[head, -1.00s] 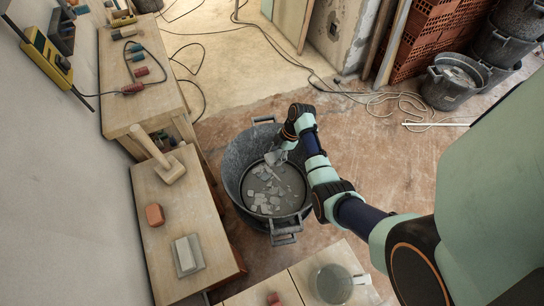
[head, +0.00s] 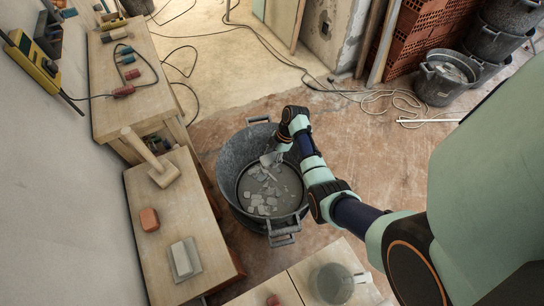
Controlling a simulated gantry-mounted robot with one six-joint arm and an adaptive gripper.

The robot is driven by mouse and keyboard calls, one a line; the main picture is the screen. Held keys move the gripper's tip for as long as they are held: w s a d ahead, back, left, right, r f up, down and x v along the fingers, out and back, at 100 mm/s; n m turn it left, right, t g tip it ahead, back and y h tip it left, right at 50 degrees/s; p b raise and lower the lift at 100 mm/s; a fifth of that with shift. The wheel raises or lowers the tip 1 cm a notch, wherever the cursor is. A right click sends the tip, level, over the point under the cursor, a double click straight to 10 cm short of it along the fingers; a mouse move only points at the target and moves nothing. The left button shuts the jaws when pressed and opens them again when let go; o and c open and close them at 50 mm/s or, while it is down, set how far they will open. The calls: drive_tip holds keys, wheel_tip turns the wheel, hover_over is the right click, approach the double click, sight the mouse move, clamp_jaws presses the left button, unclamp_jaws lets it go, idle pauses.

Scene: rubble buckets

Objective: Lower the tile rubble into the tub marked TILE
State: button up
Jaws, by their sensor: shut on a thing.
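A dark grey round tub (head: 236,152) with two handles stands on the floor in the middle of the head view. Pale grey tile rubble (head: 262,205) lies scattered over its bottom. No TILE mark can be read on the tub from here. My gripper (head: 271,158) reaches in from the right and is over the tub's opening, towards its far right side. It is shut on a pale grey piece, which looks like tile rubble; its outline is small and partly hidden by the fingers. I cannot tell how high the piece is above the bottom.
Left of the tub is a wooden bench with a mallet (head: 150,160), a reddish block (head: 149,219) and a grey block (head: 184,259). More buckets (head: 441,82) stand at the back right near bricks. Cables cross the floor.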

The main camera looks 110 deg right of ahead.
wheel_tip(320, 180, down, 20)
drive_tip(key=b, duration=1.4)
idle(1.2)
idle(0.6)
drive_tip(key=o, duration=1.4)
drive_tip(key=shift+c, duration=0.2)
drive_tip(key=v, duration=1.2)
